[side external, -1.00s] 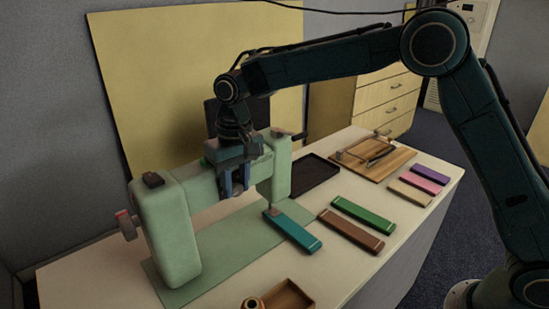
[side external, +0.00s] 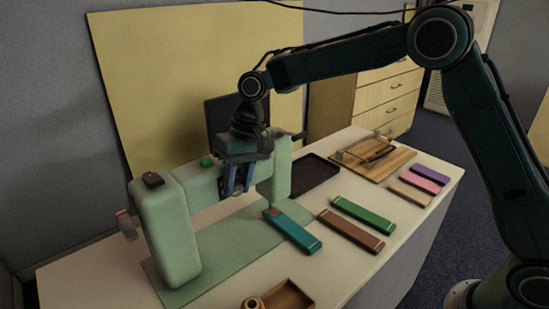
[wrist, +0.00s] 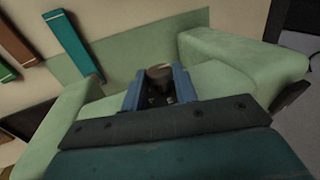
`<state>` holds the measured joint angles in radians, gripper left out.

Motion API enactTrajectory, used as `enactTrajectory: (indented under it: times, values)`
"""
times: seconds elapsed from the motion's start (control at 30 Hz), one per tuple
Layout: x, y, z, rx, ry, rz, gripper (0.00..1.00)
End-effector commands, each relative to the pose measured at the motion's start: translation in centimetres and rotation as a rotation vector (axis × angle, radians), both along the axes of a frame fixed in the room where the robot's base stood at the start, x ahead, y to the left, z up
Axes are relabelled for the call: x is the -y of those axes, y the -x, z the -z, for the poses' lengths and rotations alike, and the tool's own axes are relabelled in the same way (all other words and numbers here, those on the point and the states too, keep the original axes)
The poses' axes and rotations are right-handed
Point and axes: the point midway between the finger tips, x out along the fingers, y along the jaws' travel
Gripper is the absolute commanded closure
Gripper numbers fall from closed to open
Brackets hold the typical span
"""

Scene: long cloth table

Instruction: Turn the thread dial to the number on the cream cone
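A pale green sewing machine (side external: 168,225) stands on the table, its arm running to the right. A small round brown-grey dial (wrist: 159,73) shows in the wrist view in front of the machine's body, between my fingertips. My gripper (side external: 238,192) points down in front of the machine's arm. It also shows in the wrist view (wrist: 160,80), with its two blue fingers apart, one on each side of the dial. I cannot tell whether they touch it. The dial's markings are too small to read. I cannot make out a cream cone or its number.
Teal (side external: 292,230), brown (side external: 350,231) and green (side external: 363,214) bars lie right of the machine. A small brown tray (side external: 290,297) is at the front edge. A black tray (side external: 316,175) and wooden board (side external: 375,160) lie farther back. A green knob (side external: 206,161) sits on the machine.

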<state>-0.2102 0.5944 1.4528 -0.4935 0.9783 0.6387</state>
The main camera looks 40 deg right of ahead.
Motion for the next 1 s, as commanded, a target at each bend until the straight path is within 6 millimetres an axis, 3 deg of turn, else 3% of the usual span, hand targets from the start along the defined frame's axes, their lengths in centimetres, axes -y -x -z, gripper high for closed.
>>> enactTrajectory:
  times: [0.03,0.1,0.57,0.77,1.0]
  values:
    - [0.1,-0.1,0.0,0.002,0.001,0.005,0.63]
    - [0.1,-0.1,0.0,0.001,0.001,0.003,0.5]
    - [0.1,0.0,-0.5,0.001,0.0,-0.001,0.5]
    - [0.6,0.0,-2.2,0.003,0.0,0.0,0.5]
    - [1.6,-0.1,-5.6,0.004,0.0,0.001,0.5]
